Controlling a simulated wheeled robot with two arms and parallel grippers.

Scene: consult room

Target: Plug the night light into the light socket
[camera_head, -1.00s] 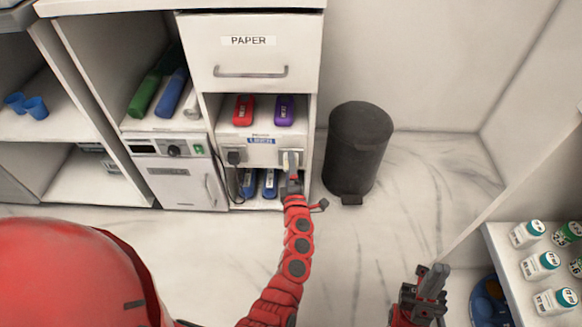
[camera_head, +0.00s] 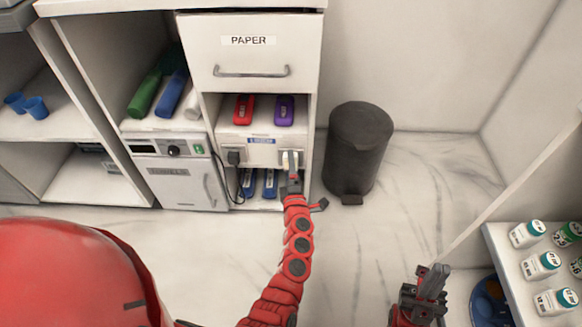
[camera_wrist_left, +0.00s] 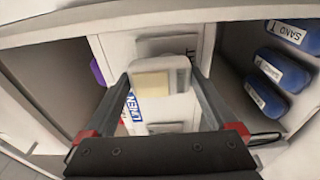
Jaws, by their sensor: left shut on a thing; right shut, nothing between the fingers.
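The night light (camera_wrist_left: 158,78), a small pale block with a cream face, is between the fingers of my left gripper (camera_wrist_left: 160,90). In the head view my left gripper (camera_head: 291,178) reaches up to the right-hand socket (camera_head: 299,158) on the white panel under the shelf. The night light (camera_head: 290,159) is in front of that socket plate, which also shows behind it in the left wrist view (camera_wrist_left: 165,46). I cannot tell whether its prongs are in, as the light hides the contact. My right gripper (camera_head: 434,282) is shut and empty, low over the floor.
A dark plug with a cable (camera_head: 235,158) sits in the panel's left side. Red (camera_head: 244,109) and purple (camera_head: 284,109) items lie on the shelf above; blue bottles (camera_head: 270,183) lie below. A dark bin (camera_head: 355,150) stands to the right. Bottles stand on a right-hand shelf (camera_head: 500,250).

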